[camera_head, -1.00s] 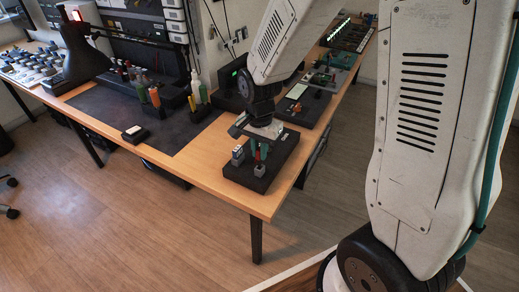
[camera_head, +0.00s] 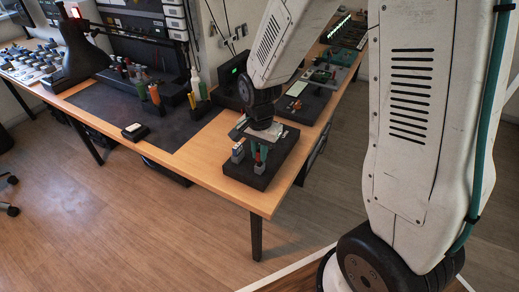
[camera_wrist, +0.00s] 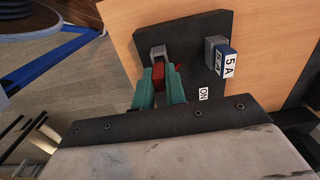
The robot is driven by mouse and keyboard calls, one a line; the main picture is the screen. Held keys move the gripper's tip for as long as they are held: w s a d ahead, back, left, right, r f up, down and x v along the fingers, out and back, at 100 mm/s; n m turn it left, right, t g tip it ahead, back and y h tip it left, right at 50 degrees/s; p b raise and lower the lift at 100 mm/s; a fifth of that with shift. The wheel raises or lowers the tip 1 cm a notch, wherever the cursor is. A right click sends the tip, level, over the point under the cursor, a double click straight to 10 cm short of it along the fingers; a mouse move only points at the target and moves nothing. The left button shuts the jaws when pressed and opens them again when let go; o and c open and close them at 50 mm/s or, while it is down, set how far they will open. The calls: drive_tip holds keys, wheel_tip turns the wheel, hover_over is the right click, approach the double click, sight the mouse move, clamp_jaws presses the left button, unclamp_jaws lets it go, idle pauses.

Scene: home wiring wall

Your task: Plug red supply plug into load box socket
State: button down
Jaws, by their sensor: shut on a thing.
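My gripper (camera_wrist: 161,78) is shut on the red supply plug (camera_wrist: 172,77), which shows between the teal fingers in the wrist view. A grey socket block (camera_wrist: 158,52) stands on a black board (camera_wrist: 185,28) just beyond the fingertips; I cannot tell whether the plug touches it. In the head view my gripper (camera_head: 257,154) is low over the same board (camera_head: 283,157). The red plug (camera_head: 258,158) shows small there, close above a grey block (camera_head: 260,169). The fingers hide part of the plug and its front end.
A grey block with a blue "5 A" label (camera_wrist: 226,61) stands right of the plug in the wrist view. An "ON" label (camera_wrist: 203,94) is near my gripper. The wooden bench (camera_head: 207,155) is clear left of the board; a dark mat (camera_head: 165,150) lies farther left.

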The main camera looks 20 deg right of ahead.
sight(259, 151)
drive_tip(key=shift+f, duration=0.85)
drive_tip(key=c, duration=1.4)
unclamp_jaws()
drive_tip(key=shift+o, duration=0.2)
drive_tip(key=shift+r, duration=0.1)
wheel_tip(259, 151, up, 8)
drive_tip(key=shift+f, duration=0.2)
